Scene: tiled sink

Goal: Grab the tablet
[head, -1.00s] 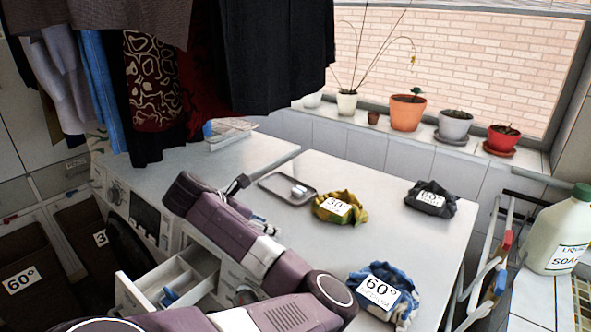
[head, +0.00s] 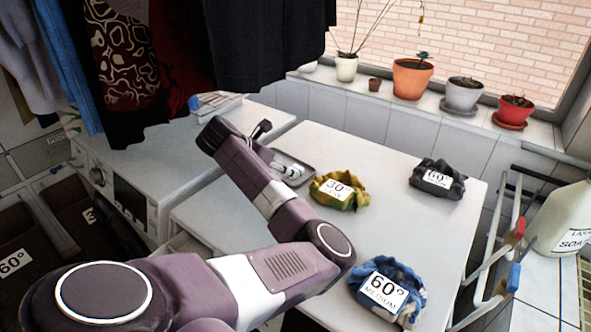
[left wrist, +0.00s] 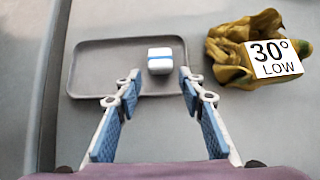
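The tablet (left wrist: 160,60) is a small white block with a blue band. It lies on a dark grey tray (left wrist: 100,62) in the left wrist view. My left gripper (left wrist: 159,80) is open, with its blue-padded fingers pointing at the tray. The tablet is just beyond the fingertips, roughly centred between them, and nothing is held. In the head view my left gripper (head: 287,168) reaches over the tray (head: 305,158), and I cannot clearly separate the tablet from the fingers there. My right gripper is not in view.
A yellow cloth (head: 340,190) marked 30° lies right of the tray. A dark cloth (head: 437,178) and a blue cloth (head: 388,290) lie farther right on the white top. Potted plants (head: 412,78) line the sill. A soap bottle (head: 568,225) stands at right.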

